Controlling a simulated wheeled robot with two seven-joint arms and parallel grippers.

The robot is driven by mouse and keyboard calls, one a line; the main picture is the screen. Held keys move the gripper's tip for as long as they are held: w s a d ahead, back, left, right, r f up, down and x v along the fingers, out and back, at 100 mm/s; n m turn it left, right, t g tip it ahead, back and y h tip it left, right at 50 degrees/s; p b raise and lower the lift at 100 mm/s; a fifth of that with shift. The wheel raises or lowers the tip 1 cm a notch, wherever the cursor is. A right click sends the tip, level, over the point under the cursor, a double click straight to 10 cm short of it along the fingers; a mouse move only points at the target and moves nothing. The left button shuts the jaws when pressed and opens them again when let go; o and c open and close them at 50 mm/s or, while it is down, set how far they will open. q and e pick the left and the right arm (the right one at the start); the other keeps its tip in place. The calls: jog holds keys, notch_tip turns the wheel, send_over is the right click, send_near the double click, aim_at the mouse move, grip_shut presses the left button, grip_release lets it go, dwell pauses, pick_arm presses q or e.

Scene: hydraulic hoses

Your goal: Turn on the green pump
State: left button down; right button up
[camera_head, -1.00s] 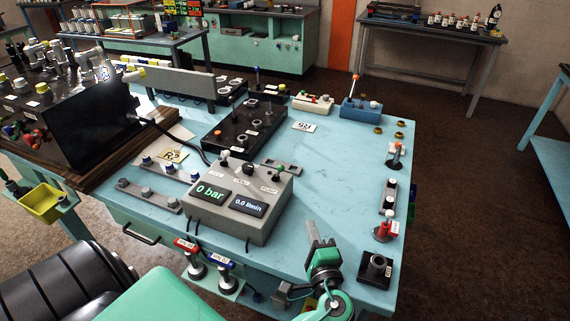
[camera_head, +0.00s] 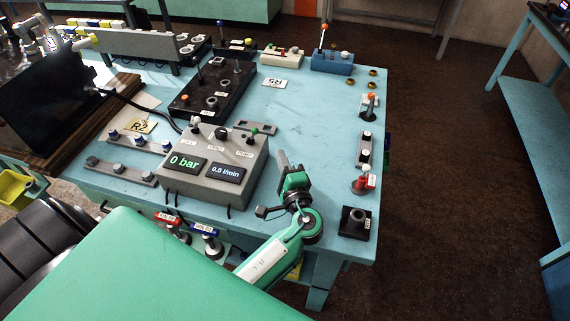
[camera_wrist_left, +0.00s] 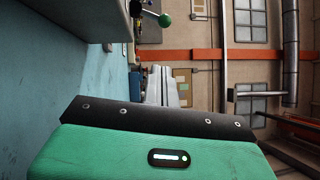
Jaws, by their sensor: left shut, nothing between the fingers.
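The grey control box (camera_head: 212,188) stands at the table's front edge, its displays reading 0 bar and 0.0 l/min. On its top are a white-tipped lever (camera_head: 196,122), a black knob (camera_head: 221,133) and a green-tipped lever (camera_head: 254,132) at the right. The green ball of that lever also shows at the top of the left wrist view (camera_wrist_left: 165,20). My left gripper (camera_head: 282,158) is shut and empty, just right of and in front of the green-tipped lever, apart from it. My right gripper is not in view.
A black manifold block (camera_head: 213,92) with levers stands behind the box. A red-tagged fitting (camera_head: 364,184) and a black socket block (camera_head: 355,222) sit at the table's right edge. A blue block with a lever (camera_head: 331,63) is at the back. The table's middle right is clear.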

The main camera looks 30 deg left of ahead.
aim_at(253, 134)
pick_arm(q)
jog(key=w+a+r+p, duration=0.1)
jog(key=w+a+p, duration=0.1)
jog(key=a, duration=0.5)
jog(key=shift+w+p, duration=0.35)
jog(key=shift+p, duration=0.45)
